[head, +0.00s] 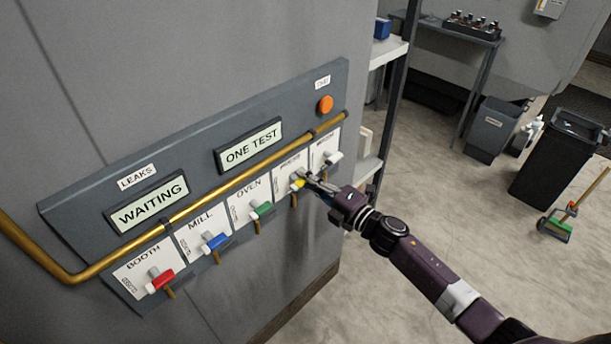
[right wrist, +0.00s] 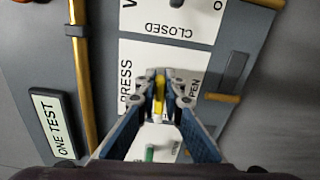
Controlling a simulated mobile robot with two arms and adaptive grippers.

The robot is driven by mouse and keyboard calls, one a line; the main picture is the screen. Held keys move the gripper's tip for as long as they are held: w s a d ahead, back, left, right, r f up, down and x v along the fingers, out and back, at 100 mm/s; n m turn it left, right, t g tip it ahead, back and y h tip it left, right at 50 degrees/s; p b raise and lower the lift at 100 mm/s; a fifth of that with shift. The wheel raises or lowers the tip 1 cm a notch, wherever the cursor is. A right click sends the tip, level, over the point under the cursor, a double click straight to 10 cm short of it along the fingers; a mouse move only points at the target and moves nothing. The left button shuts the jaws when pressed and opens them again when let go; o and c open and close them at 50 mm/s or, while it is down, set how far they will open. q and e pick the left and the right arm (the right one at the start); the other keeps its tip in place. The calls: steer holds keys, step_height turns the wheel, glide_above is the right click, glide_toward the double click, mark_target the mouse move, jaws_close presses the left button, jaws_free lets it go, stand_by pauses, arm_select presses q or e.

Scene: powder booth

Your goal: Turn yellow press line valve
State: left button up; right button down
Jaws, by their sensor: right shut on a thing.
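The yellow press valve handle (head: 297,185) is on a white plate of the grey wall panel (head: 95,205), between the green oven valve and the white-handled valve at the right end. My right gripper (head: 313,183) reaches it from the right and is shut on it. In the right wrist view the yellow handle (right wrist: 159,83) sits between the two fingertips (right wrist: 161,97), beside the word PRESS. The fingers hide part of the valve and of the OPEN label. My left gripper is not in view.
Red (head: 161,281), blue (head: 215,242) and green (head: 261,210) valves line the panel, with a white one (head: 332,157) close by the gripper. A brass pipe (head: 215,192) runs above them. Displays read WAITING (head: 150,203) and ONE TEST (head: 249,146). A shelf (head: 389,50) stands behind.

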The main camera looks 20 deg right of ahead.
steer(key=shift+s+f+m, duration=0.1)
steer(key=shift+f+m, duration=0.15)
steer(key=shift+m, duration=0.25)
steer(key=c, duration=2)
jaws_free()
steer(key=shift+c, duration=0.2)
steer(key=shift+r, duration=0.1)
steer(key=v, duration=1.2)
